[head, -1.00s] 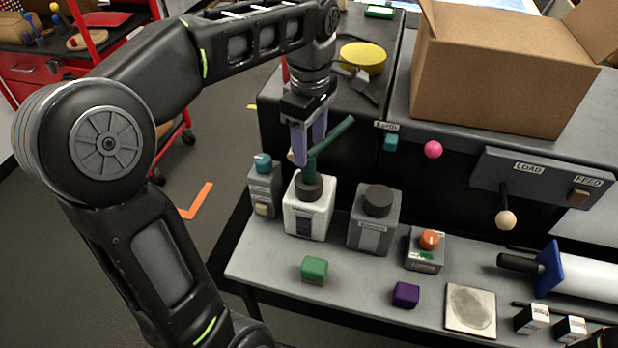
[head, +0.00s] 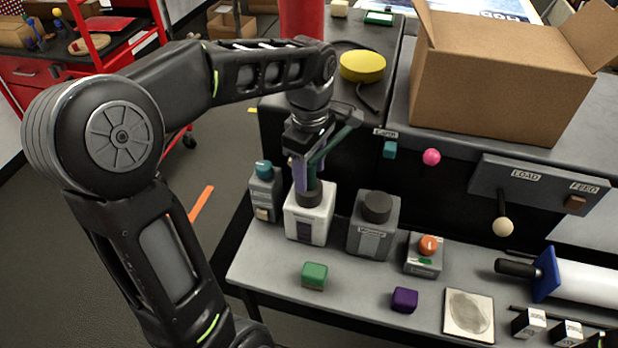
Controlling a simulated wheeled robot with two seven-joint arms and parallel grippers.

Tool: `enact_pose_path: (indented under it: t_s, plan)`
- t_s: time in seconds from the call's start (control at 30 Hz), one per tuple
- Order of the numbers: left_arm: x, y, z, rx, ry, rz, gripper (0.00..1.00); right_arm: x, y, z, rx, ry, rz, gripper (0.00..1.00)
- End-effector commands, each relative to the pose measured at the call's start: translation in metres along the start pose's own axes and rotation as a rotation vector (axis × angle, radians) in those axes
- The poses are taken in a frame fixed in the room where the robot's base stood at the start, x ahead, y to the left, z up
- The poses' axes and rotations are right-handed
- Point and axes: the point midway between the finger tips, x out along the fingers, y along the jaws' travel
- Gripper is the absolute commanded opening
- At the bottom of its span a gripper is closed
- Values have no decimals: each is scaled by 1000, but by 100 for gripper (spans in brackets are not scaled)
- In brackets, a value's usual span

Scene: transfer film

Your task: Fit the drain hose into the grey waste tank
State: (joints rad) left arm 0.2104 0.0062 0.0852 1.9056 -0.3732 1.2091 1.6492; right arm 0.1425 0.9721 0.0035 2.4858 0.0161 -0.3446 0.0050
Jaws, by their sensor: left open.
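The green drain hose (head: 333,147) slants up to the right from the dark neck of the white tank (head: 308,226). Its lower end is at that neck; I cannot tell how deep it sits. The grey waste tank (head: 373,240) stands upright just right of the white tank, with a dark round cap or neck on top. My left gripper (head: 302,178) is open, with purple fingers pointing down just above the white tank's neck. The hose passes beside or between the fingers; which one is unclear. My right gripper is not in view.
A small grey bottle with a teal knob (head: 264,170) stands close left of the white tank. A grey box with an orange knob (head: 428,245) is to the right. Green (head: 314,275) and purple (head: 404,299) blocks lie in front. A cardboard box (head: 500,80) sits behind.

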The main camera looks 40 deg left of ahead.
Motion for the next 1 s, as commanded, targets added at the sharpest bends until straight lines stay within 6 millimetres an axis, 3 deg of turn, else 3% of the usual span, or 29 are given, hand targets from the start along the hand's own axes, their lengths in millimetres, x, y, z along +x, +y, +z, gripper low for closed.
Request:
enact_pose_path:
  t_s: [0.4, 1.0]
  plan:
    - [0, 0, 0, 0, 0, 1, 51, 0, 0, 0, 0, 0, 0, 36]
    - [0, 0, 0, 0, 0, 1, 2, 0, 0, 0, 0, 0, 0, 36]
